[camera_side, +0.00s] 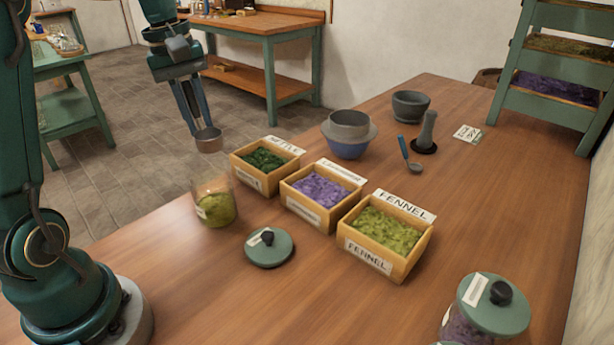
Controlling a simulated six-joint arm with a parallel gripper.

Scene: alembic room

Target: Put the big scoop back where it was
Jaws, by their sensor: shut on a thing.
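My gripper (190,112) hangs at the upper left, pointing down, in the air off the far-left side of the table. It is shut on the big scoop (209,141), whose metal bowl shows just below the fingers. The scoop's handle is mostly hidden by the fingers, and I cannot tell what is in the bowl. A smaller scoop (413,165) with a blue handle lies on the table right of the bowls.
Boxes of nettle (264,160), purple herb (321,190) and fennel (387,235) stand mid-table. An open glass jar (215,207) of green herb stands left of its lid (269,248). Stacked bowls (348,140), a mortar (410,106) and a pestle (427,130) stand behind.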

